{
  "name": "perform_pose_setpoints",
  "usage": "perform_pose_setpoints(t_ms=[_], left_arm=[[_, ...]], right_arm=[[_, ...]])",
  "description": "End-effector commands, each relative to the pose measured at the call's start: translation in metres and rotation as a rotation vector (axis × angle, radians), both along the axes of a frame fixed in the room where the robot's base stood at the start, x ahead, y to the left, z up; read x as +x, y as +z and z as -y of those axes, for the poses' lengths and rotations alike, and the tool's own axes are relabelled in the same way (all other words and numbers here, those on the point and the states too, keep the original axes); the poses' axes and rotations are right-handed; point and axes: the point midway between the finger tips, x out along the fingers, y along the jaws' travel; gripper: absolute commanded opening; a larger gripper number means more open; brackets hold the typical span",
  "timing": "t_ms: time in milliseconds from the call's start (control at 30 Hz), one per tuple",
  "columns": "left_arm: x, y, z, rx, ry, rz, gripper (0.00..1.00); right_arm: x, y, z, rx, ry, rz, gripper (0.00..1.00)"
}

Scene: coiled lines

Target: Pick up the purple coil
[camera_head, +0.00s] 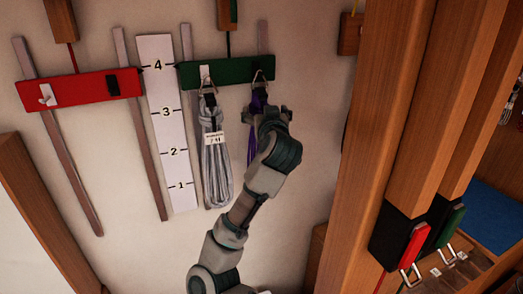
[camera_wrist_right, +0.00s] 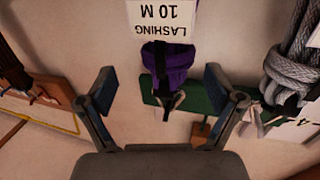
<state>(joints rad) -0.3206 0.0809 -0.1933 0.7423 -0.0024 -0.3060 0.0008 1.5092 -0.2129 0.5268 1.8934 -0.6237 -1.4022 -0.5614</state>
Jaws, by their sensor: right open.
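The purple coil (camera_head: 252,150) hangs from the right hook of the green rail (camera_head: 225,73) on the wall. My right gripper (camera_head: 270,113) is in front of it and hides most of it. In the right wrist view, which is upside down, the purple coil (camera_wrist_right: 172,62) has a black strap and a white tag (camera_wrist_right: 162,18) reading "LASHING 10 M". It lies between and beyond the two spread fingers of my open right gripper (camera_wrist_right: 162,80). I see no contact with it. My left gripper is not in view.
A grey coil (camera_head: 216,170) with a tag hangs just left on the same rail. A numbered white scale board (camera_head: 167,120) and a red rail (camera_head: 80,92) are farther left. Wooden posts (camera_head: 385,110) stand at the right.

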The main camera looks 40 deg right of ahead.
Motion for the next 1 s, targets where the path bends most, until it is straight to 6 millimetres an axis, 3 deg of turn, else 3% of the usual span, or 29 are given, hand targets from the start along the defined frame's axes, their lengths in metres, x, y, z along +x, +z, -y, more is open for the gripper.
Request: perform_pose_setpoints(t_ms=[167,300,600,933,967,1000], left_arm=[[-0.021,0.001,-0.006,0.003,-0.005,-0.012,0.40],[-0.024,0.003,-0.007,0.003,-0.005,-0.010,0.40],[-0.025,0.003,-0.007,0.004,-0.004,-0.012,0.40],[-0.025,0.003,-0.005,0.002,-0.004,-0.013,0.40],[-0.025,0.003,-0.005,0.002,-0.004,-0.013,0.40],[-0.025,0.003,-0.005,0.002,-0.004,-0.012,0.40]], right_arm=[[0.025,0.000,0.009,0.000,0.004,-0.004,0.92],[0.040,-0.001,0.018,-0.001,0.001,-0.003,0.92],[0.044,-0.003,0.023,0.000,0.001,-0.001,0.89],[0.044,-0.003,0.023,0.000,0.001,-0.002,0.07],[0.044,-0.003,0.023,0.000,0.000,-0.002,0.00],[0.043,-0.002,0.023,-0.001,0.000,0.000,0.00]])
